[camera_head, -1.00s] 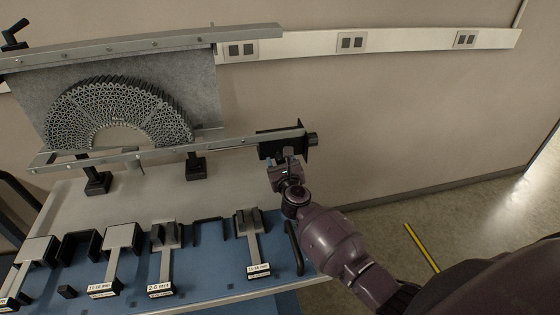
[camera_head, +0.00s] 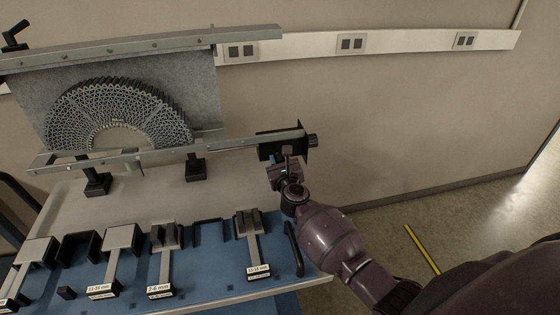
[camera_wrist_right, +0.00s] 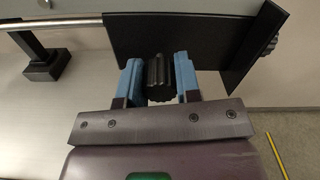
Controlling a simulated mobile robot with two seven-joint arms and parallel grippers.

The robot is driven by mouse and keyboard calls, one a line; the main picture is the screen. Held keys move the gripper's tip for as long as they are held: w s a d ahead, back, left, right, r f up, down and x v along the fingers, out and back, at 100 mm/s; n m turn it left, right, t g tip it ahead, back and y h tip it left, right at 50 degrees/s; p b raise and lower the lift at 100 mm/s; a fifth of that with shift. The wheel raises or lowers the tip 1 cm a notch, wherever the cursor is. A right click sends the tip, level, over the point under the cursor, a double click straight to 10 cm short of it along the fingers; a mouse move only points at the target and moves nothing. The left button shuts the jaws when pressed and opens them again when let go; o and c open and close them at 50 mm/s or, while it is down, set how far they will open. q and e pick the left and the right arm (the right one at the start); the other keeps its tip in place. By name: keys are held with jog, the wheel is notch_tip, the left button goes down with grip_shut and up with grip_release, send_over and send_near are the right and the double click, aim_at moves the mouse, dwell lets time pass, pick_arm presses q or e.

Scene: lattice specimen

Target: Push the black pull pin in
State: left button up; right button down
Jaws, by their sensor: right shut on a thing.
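The black pull pin shows in the right wrist view as a ribbed black knob (camera_wrist_right: 158,75) in front of a black plate. My right gripper (camera_wrist_right: 158,82) has its two blue fingers on either side of the knob and is shut on it. In the head view my right gripper (camera_head: 284,168) is just below the black block (camera_head: 272,146) at the right end of the lower rail (camera_head: 230,141). There the pin is mostly hidden by the gripper, and its depth in the block cannot be told. My left gripper is not in view.
A ribbed side knob (camera_head: 312,140) sits right of the block. A honeycomb arch specimen (camera_head: 120,105) stands between the two rails. Several labelled tools lie on the blue mat (camera_head: 200,280), with a black handle (camera_head: 293,248) at its right edge. The wall is close behind.

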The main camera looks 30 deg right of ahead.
jog(key=shift+x, duration=0.8)
jog(key=shift+r, duration=0.1)
jog(key=c, duration=0.8)
grip_release()
jog(key=shift+w, duration=0.1)
jog(key=p+v, duration=0.1)
jog(key=v, duration=1)
